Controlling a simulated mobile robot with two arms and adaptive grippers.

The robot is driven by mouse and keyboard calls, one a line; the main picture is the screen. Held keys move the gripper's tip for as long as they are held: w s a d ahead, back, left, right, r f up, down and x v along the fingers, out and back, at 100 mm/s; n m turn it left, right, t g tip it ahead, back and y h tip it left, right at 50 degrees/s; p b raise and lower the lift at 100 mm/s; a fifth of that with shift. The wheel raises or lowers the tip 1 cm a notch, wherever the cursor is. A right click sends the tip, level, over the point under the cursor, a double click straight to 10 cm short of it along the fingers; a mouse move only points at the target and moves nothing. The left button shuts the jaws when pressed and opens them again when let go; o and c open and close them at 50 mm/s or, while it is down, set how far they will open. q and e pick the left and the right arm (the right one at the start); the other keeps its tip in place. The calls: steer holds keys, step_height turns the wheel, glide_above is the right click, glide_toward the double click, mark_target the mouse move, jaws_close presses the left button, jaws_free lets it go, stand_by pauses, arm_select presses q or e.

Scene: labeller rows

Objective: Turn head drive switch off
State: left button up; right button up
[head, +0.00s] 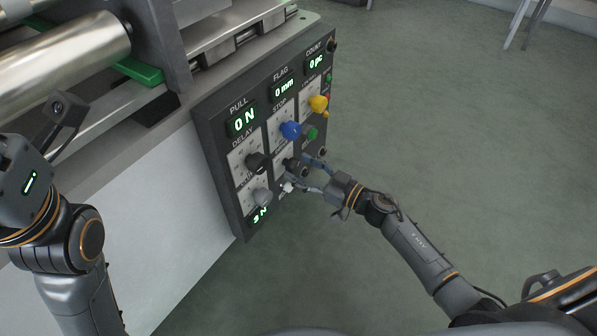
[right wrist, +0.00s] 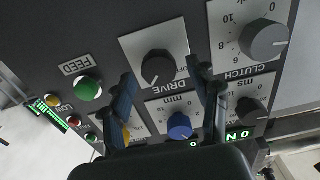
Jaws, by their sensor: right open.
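The head drive switch (right wrist: 158,67) is a black rotary knob on a white plate in the right wrist view, where the panel appears upside down. Its label reads DRIVE, with the rest covered by a finger. A pale pointer mark shows on the knob's lower edge. My right gripper (right wrist: 160,78) is open, its two dark blue fingers on either side of the knob with gaps showing. In the head view my right gripper (head: 309,174) is at the panel's lower middle and partly hides the switch (head: 297,167). My left arm shows at the left, its fingers out of frame.
The dark control panel (head: 233,205) carries a blue knob (head: 290,130), a yellow knob (head: 318,103), a black knob (head: 257,163) and a grey clutch knob (right wrist: 265,40). A green feed button (right wrist: 88,88) is nearby. Rollers stand behind at left; open floor lies right.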

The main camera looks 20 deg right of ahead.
steer(key=shift+w+a, duration=0.35)
steer(key=shift+w, duration=0.15)
steer(key=c, duration=1.2)
